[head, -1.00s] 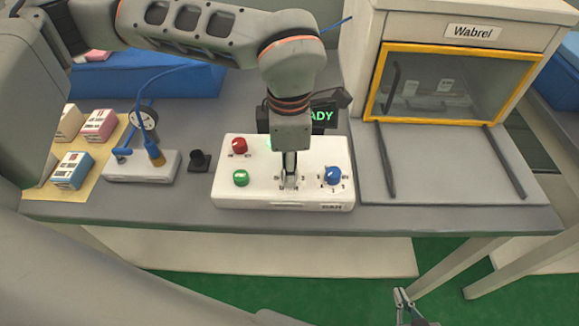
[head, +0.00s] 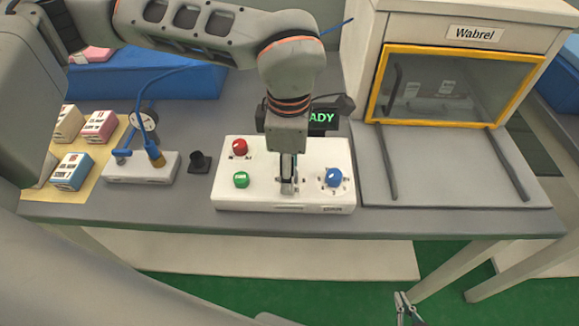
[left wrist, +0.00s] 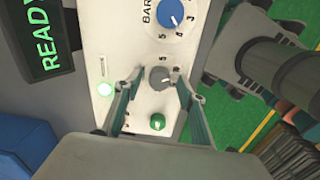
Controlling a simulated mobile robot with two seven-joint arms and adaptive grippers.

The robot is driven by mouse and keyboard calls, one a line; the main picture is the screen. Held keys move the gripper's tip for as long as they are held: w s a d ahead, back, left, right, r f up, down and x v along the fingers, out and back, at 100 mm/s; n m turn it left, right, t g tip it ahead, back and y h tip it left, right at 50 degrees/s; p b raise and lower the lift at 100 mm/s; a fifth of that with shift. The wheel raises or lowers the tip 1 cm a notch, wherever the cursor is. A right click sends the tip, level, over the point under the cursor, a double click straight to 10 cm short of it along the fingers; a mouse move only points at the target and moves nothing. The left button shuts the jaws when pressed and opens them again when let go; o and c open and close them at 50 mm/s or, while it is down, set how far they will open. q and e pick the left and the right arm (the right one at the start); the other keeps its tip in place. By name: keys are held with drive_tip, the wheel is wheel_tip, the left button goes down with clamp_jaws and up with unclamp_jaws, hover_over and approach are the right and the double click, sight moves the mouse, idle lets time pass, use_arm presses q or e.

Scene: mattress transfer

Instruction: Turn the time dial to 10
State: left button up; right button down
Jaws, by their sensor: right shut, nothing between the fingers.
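The white control panel (head: 268,204) lies on the bench and carries a red knob (head: 240,147), a green knob (head: 241,180) and a blue dial (head: 334,177). A grey dial (left wrist: 160,77) with numbers around it sits between the blue dial (left wrist: 170,13) and the green knob (left wrist: 157,122) in the left wrist view. My left gripper (head: 288,189) points down over the panel and hides the grey dial in the head view. Its fingers (left wrist: 159,75) stand on either side of the dial, seemingly with small gaps. My right gripper (head: 403,297) is shut and empty, low in front of the bench.
A display with green letters (head: 323,117) stands behind the panel. A yellow-framed cabinet (head: 451,125) stands to the right.

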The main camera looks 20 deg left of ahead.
use_arm(q)
drive_tip(key=shift+w+r, duration=0.1)
drive_tip(key=shift+r, duration=0.4)
wheel_tip(320, 180, up, 11)
drive_tip(key=shift+s, duration=0.3)
drive_tip(key=shift+d, duration=0.1)
